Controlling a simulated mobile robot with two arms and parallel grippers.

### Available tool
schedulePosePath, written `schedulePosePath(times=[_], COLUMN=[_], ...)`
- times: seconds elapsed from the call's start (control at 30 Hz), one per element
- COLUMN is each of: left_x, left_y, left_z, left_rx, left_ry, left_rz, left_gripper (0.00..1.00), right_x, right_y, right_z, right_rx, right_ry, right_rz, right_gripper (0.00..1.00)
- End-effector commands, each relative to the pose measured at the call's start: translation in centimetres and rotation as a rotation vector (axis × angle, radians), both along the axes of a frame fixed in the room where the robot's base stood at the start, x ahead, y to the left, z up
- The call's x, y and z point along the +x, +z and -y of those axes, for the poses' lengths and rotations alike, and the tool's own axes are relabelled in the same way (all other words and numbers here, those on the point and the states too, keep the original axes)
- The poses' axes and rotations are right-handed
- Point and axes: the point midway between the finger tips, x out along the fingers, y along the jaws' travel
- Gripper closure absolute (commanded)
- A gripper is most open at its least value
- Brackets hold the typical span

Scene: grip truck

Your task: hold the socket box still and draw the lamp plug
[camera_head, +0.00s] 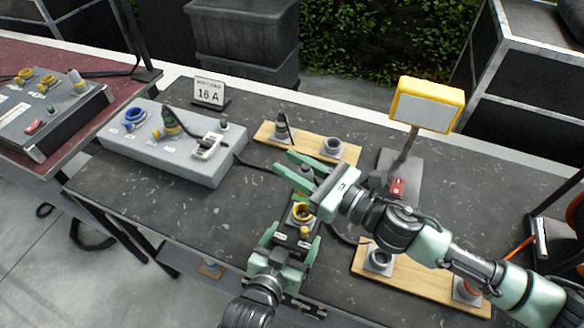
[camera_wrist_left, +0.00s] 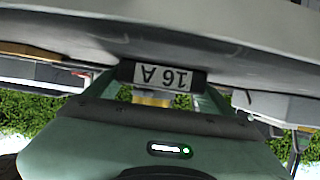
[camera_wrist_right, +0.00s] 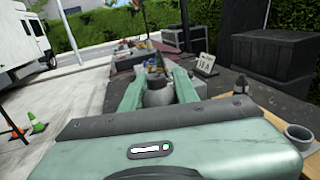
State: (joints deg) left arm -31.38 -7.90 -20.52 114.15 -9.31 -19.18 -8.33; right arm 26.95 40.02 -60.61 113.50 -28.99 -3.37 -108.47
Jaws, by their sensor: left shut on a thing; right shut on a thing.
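The small dark socket box (camera_head: 291,238) stands at the near edge of the table, with a yellow-ringed socket (camera_head: 303,211) on top. My left gripper (camera_head: 292,243) is shut on the box from the near side. My right gripper (camera_head: 285,163) is above and behind the box, shut on the grey lamp plug (camera_wrist_right: 158,96). In the head view the plug appears apart from the socket, whose ring shows a dark opening. The yellow lamp (camera_head: 430,104) stands upright at the right.
A grey distribution box (camera_head: 165,158) with several sockets is at the left, with a 16 A sign (camera_head: 210,92) behind it. Wooden boards (camera_head: 308,146) with grey rings lie behind and right of the grippers. The front left tabletop is clear.

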Motion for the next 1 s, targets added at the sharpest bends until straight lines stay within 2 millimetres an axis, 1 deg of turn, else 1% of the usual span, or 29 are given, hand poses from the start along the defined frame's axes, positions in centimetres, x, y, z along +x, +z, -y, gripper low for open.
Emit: schedulePosePath(times=[0.03, 0.07, 0.1, 0.33, 0.47, 0.57, 0.8, 0.9, 1.0], left_x=[0.1, 0.1, 0.0, 0.0, -0.9, -2.3, -6.9, -8.5, -9.6], left_y=[0.1, 0.1, 0.1, 0.1, 0.3, 0.9, 2.9, 3.6, 4.1], left_z=[0.0, 0.0, 0.0, 0.0, -0.3, -0.7, -2.2, -2.7, -3.1], left_rx=[0.001, 0.001, 0.001, 0.001, 0.001, 0.001, 0.002, 0.001, 0.001], left_ry=[0.001, 0.001, 0.001, 0.000, 0.000, 0.000, 0.000, 0.000, 0.000], left_rz=[0.002, 0.002, 0.002, 0.001, 0.000, -0.002, -0.003, -0.002, -0.001], left_gripper=[0.89, 0.08, 0.00, 0.00, 0.00, 0.00, 0.00, 0.00, 0.00], right_x=[0.0, 0.0, 0.0, 0.0, 0.0, 0.0, 0.0, 0.0, 0.0], right_y=[0.0, 0.0, 0.0, 0.0, 0.0, 0.0, 0.0, 0.0, 0.0], right_z=[0.0, 0.0, 0.0, 0.0, 0.0, 0.0, 0.0, 0.0, 0.0], right_rx=[0.001, 0.001, 0.001, 0.001, 0.001, 0.001, 0.001, 0.001, 0.001], right_ry=[0.000, 0.000, 0.000, 0.000, 0.000, 0.000, 0.000, 0.000, 0.000], right_rz=[0.001, 0.001, 0.001, 0.001, 0.001, 0.001, 0.001, 0.001, 0.001], right_gripper=[1.00, 1.00, 1.00, 1.00, 1.00, 1.00, 1.00, 1.00, 1.00])
